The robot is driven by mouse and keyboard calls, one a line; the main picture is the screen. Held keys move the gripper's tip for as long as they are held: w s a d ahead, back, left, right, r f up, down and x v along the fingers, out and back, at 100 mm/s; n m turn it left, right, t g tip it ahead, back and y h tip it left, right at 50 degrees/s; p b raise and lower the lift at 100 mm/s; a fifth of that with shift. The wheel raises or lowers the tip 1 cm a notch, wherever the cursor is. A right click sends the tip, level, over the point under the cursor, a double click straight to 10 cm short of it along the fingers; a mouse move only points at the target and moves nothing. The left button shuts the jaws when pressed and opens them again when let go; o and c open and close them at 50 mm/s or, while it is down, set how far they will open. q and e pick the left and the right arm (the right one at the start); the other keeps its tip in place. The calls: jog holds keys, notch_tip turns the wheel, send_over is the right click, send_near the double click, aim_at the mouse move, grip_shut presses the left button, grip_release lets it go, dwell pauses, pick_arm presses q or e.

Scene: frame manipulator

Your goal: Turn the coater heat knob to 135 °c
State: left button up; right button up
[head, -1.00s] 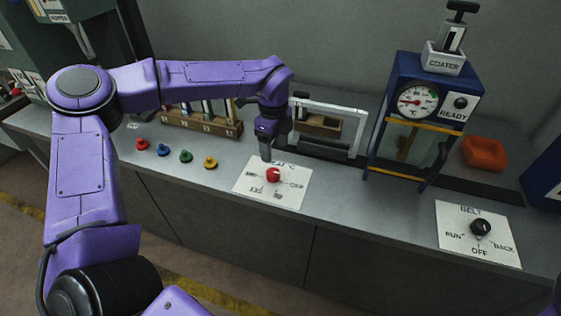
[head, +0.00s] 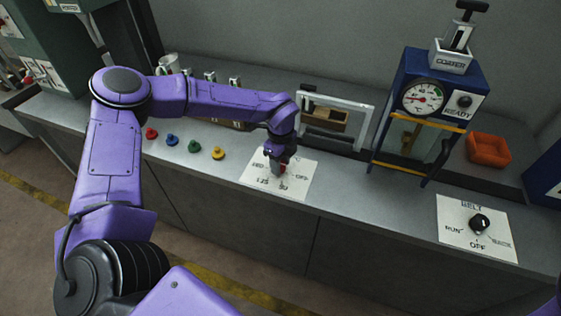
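The red heat knob (head: 283,168) sits on a white label plate (head: 300,187) on the counter, mostly hidden by my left gripper. The blue coater (head: 382,105) stands to the right with a round dial (head: 423,98) and a READY lamp (head: 464,101). My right gripper is not in view.
A black belt knob (head: 480,223) on its own plate (head: 450,240) is at the right. Several colored pegs (head: 194,146) stand left of the heat plate. An orange bin (head: 489,149) is behind right. A grey framed stand (head: 333,117) is close behind my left gripper.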

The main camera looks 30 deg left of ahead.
pick_arm(q)
jog(key=shift+m, duration=0.3)
jog(key=m, duration=1)
jog(key=shift+s+a+r+m, duration=0.1)
jog(key=shift+m, duration=0.3)
jog(key=m+p, duration=0.1)
jog(key=m, duration=0.5)
jog(key=shift+a, duration=0.15)
jog(key=m+p, duration=0.1)
jog(key=m, duration=0.5)
jog(key=shift+a+p, duration=0.1)
jog(key=shift+p, duration=0.3)
jog(key=shift+m, duration=0.4)
jog(key=o, duration=1.1)
